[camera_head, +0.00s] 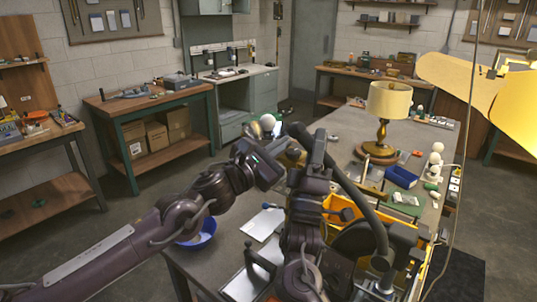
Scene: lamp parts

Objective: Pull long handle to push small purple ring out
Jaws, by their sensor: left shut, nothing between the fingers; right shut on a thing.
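My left arm comes in from the left, and its dark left gripper (291,154) is at the middle of the picture, above the workbench (222,262). It is shut and empty, close against my dark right arm links (308,195). The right arm rises in front of the bench; its fingertips are hidden among the dark links, and what they may hold cannot be seen. I cannot make out a long handle or a small purple ring; the arms cover that part of the bench.
A table lamp (383,118) stands at the bench's far side. A blue tray (401,177), white bulbs (435,160) and a yellow box (340,208) lie to the right. A blue bowl (203,233) and white sheet (262,224) are front left. A large yellow shape (462,80) fills the upper right.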

